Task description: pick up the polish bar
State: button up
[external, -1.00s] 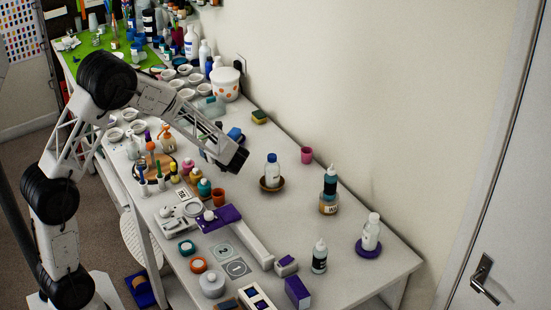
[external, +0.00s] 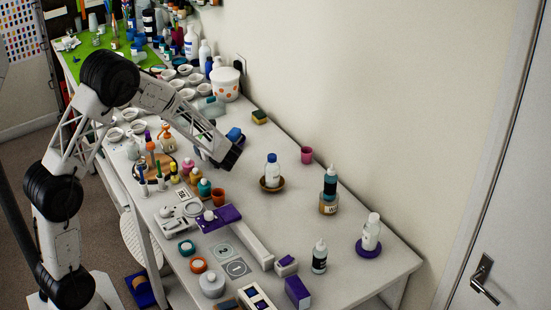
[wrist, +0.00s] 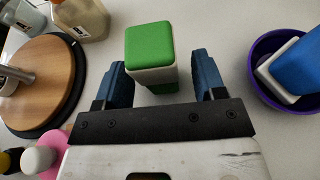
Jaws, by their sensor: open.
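A block with a green top and a whitish body, which looks like the polish bar (wrist: 150,50), stands between my two fingers in the wrist view. My gripper (wrist: 159,66) is open, with one blue finger on each side of the block and a visible gap on both sides. The block reaches past the fingertips at the top of the picture. In the external view my forearm and wrist hide this spot, and I cannot make out the block there.
A purple bowl (wrist: 257,92) holding a blue and white block (wrist: 299,66) is close on the right. A round wooden board (wrist: 62,82) and a bottle (wrist: 84,18) are on the left.

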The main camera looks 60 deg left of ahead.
jog(key=shift+a+f, duration=0.3)
jog(key=shift+a, duration=0.35)
jog(key=shift+c, duration=0.2)
jog(key=c, duration=1)
jog(key=shift+r, duration=0.1)
jog(key=shift+r, duration=4.95)
